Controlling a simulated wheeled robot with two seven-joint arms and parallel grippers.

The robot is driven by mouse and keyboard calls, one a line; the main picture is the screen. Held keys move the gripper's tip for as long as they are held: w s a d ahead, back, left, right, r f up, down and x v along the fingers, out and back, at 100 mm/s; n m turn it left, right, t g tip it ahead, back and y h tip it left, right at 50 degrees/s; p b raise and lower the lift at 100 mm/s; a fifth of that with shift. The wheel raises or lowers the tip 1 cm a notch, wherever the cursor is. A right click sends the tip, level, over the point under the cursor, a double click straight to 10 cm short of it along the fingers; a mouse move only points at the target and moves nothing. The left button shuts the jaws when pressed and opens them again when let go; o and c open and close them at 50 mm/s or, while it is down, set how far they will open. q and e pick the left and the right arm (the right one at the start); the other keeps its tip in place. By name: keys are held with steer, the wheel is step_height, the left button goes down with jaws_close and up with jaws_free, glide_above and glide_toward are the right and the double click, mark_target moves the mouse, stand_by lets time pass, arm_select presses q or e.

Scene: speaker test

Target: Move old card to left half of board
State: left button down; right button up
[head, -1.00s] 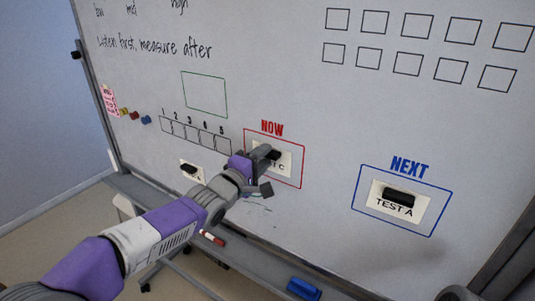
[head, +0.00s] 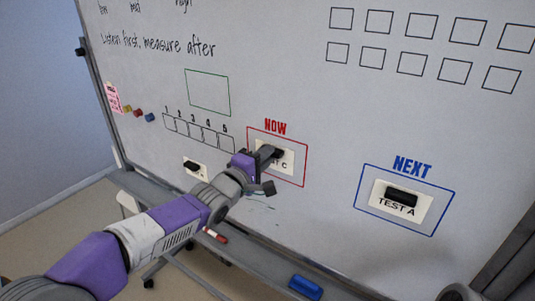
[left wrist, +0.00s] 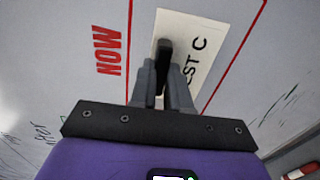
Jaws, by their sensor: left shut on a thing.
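The white card (head: 284,164), its letters partly hidden but ending in "C", is on the board inside the red NOW frame. It also shows in the left wrist view (left wrist: 205,40), with a black handle (left wrist: 164,48) on it. My left gripper (head: 268,156) is shut on that black handle, its fingers on either side in the left wrist view (left wrist: 163,80). The whiteboard (head: 300,100) fills most of the head view. Another white card (head: 397,201) reading "TEST A" with a black handle is in the blue NEXT frame. My right gripper is not in view.
A small white card (head: 195,168) with a black handle is on the board's lower left, below a numbered row of boxes (head: 199,134). An empty green frame (head: 208,92) is above. Coloured magnets (head: 138,113) sit at the left edge. The tray holds a red marker (head: 215,236) and a blue eraser (head: 305,287).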

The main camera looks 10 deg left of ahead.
arm_select(q)
steer(key=shift+s+a, duration=0.1)
steer(key=shift+s, duration=0.05)
steer(key=shift+p+v, duration=0.8)
steer(key=shift+v, duration=1.75)
steer(key=shift+s+a+p, duration=0.25)
steer(key=shift+s+p, duration=0.05)
steer(key=shift+s, duration=0.4)
